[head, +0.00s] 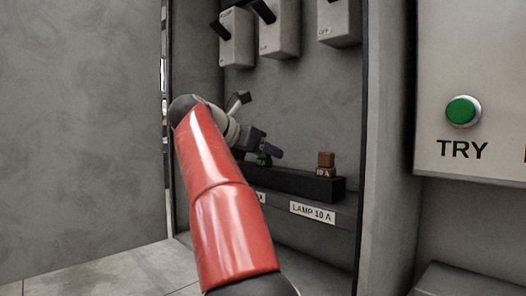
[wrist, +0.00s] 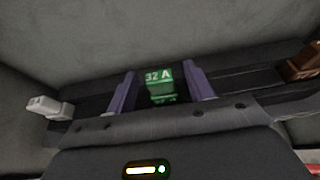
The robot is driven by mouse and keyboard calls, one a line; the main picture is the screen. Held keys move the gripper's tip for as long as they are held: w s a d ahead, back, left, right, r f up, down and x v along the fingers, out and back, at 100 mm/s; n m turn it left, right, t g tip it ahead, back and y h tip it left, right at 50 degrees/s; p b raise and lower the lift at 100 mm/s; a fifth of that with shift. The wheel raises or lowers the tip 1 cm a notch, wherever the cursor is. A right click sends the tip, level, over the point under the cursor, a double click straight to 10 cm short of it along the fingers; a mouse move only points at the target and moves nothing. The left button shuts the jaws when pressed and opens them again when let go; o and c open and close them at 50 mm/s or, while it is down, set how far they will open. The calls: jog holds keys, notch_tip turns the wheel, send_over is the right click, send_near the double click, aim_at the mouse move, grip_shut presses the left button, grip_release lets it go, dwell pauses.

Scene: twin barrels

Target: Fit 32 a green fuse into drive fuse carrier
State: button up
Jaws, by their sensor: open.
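The green fuse (wrist: 159,82), marked 32 A, stands at the black carrier rail in the wrist view, midway between my two fingers. My gripper (wrist: 160,88) is open around it, with a gap on each side. In the head view the green fuse (head: 264,159) shows small and partly covered beside my gripper (head: 268,150). The black rail (head: 300,184) runs along the cabinet's back wall. Whether the fuse is fully seated in its carrier cannot be told, as its lower part is hidden by my gripper body.
A brown 10 A fuse (head: 325,163) stands at the rail's right end, above the LAMP 10 A label (head: 312,213). A pale grey block (wrist: 48,106) is at the left in the wrist view. Switch boxes (head: 279,30) hang above. A TRY panel (head: 470,150) is at right.

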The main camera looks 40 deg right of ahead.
jog(key=p+v, duration=0.1)
jog(key=v, duration=0.6)
jog(key=shift+a, duration=0.4)
jog(key=shift+r, duration=0.15)
